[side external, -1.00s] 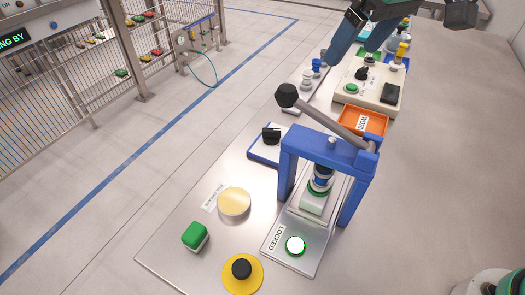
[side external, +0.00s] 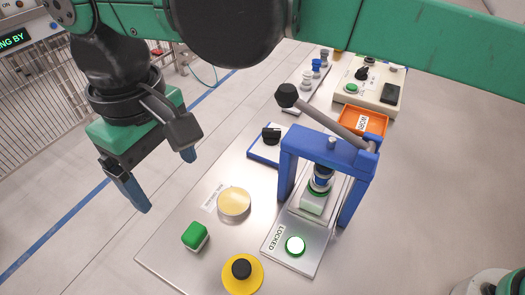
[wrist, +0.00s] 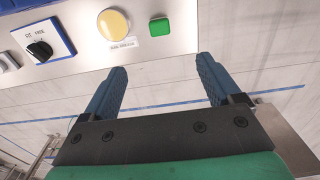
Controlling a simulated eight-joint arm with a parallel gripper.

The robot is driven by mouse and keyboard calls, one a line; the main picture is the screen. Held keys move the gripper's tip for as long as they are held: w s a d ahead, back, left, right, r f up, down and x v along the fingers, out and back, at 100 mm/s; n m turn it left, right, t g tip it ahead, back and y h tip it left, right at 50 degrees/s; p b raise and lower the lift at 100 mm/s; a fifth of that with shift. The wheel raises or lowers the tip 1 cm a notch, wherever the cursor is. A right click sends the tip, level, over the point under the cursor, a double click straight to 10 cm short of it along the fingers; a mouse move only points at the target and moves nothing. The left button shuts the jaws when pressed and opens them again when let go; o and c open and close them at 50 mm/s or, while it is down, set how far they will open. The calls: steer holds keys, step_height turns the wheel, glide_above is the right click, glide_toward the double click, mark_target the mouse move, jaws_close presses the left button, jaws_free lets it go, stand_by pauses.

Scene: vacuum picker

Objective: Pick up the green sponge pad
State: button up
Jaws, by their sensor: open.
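The green sponge pad (side external: 195,235) is a small block with a green top and a pale lower layer. It sits on the metal table near its front left edge in the side view. It also shows in the wrist view (wrist: 160,26), at the top, beyond my fingertips. My gripper (side external: 168,182) is open and empty, with two blue fingers. It is up and to the left of the pad in the side view, apart from it. In the wrist view the gap between the fingers (wrist: 160,75) has only floor behind it.
A round tan disc (side external: 234,202) on a label lies just behind the pad. A yellow-based black button (side external: 242,270) is to its right. A blue press frame (side external: 330,148) with a lever stands further right. An orange tray (side external: 362,122) and a control box (side external: 370,92) are behind.

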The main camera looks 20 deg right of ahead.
mark_target(193, 232)
step_height(193, 232, down, 16)
steer(key=shift+r, duration=0.15)
jaws_close()
stand_by(0.4)
